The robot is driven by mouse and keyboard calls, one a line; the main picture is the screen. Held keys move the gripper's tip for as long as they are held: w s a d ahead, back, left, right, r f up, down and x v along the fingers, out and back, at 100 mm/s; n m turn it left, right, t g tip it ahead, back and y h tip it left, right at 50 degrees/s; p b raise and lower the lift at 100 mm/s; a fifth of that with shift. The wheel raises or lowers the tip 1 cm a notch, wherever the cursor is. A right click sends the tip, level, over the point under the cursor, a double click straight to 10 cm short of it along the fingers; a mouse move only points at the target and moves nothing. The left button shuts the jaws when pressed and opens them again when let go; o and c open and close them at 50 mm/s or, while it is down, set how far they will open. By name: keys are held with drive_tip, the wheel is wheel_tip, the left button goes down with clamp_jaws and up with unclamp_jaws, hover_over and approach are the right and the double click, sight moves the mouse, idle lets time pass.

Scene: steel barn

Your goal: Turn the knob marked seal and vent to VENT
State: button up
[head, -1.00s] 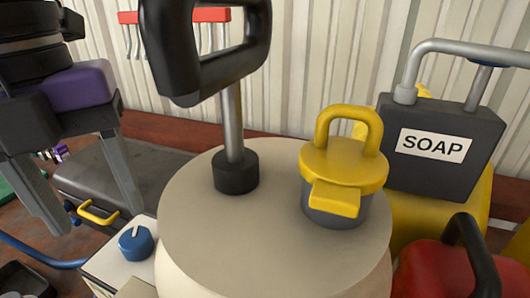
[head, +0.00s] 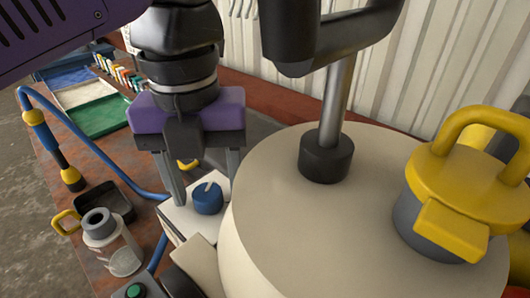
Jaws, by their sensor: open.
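A blue round knob (head: 208,199) with a pale pointer line sits on a small white box (head: 181,221) beside the big cream tank. No seal or vent lettering can be read in this view. My gripper (head: 206,190) points down at the knob, with its two fingers spread apart. One finger is on the left of the knob and the other is at its right, partly behind. Whether either finger touches the knob cannot be told. Nothing is held.
The cream tank (head: 270,200) with its black-handled rod (head: 335,105) and yellow-capped filler (head: 465,185) stands close on the right. A jar (head: 112,245), a black tray (head: 105,202) and a blue hose (head: 95,150) lie left. A green button (head: 136,291) is in front.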

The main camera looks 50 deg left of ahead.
clamp_jaws()
drive_tip(key=shift+m, duration=0.3)
drive_tip(key=m, duration=0.9)
drive_tip(key=shift+m, duration=0.4)
drive_tip(key=shift+m+p, duration=0.45)
drive_tip(key=shift+m, duration=1.35)
